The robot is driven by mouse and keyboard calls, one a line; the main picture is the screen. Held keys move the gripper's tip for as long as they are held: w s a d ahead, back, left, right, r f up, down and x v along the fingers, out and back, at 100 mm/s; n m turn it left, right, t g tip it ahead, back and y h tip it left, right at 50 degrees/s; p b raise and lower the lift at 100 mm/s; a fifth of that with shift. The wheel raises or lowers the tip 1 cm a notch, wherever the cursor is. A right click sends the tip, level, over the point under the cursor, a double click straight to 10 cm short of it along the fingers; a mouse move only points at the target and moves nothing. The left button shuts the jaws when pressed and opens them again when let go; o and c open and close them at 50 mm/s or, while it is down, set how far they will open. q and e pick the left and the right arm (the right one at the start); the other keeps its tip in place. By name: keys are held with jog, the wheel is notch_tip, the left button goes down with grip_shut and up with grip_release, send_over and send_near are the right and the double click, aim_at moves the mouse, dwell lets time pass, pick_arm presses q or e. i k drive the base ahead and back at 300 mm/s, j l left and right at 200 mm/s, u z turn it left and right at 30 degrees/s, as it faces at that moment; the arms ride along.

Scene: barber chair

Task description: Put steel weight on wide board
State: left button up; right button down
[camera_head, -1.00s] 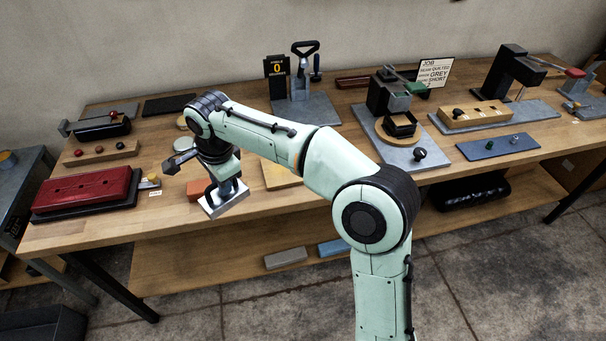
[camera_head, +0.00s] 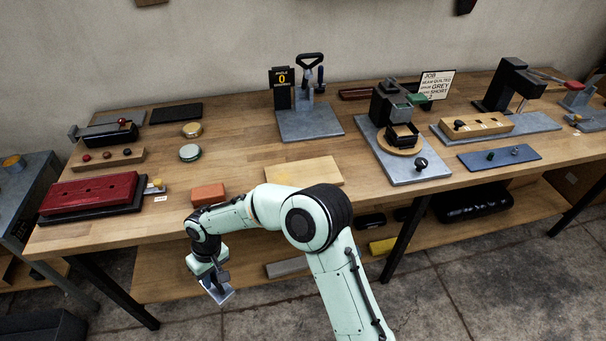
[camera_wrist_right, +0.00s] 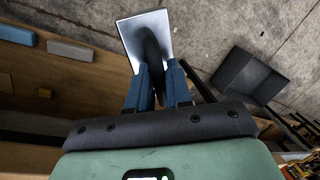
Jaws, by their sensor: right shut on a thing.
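The steel weight (camera_head: 220,295) is a bright silver block with a dark handle, held in my right gripper (camera_head: 213,281) in front of the table's front edge, over the lower shelf and floor. The right wrist view shows the weight (camera_wrist_right: 140,32) tilted between the blue fingers of the gripper (camera_wrist_right: 157,75), which are shut on its dark handle. A pale, flat wooden board (camera_head: 303,172), which looks like the wide board, lies bare on the table at the front middle. The weight is well apart from it, lower and to its left. My left gripper is not in view.
An orange block (camera_head: 208,194) sits left of the board. A red padded block (camera_head: 90,193) lies at the left. A grey plate with a clamp stand (camera_head: 310,122) is behind the board. The lower shelf (camera_head: 165,275) holds a grey block (camera_head: 288,267). Bare tabletop surrounds the board.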

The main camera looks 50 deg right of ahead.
aim_at(328, 169)
jog(key=k+l, duration=0.2)
jog(key=l, duration=0.15)
jog(key=k+l+u, duration=0.1)
jog(key=l, duration=0.3)
jog(key=k+l+u, duration=0.1)
jog(key=k+l, duration=0.35)
jog(key=l, duration=0.25)
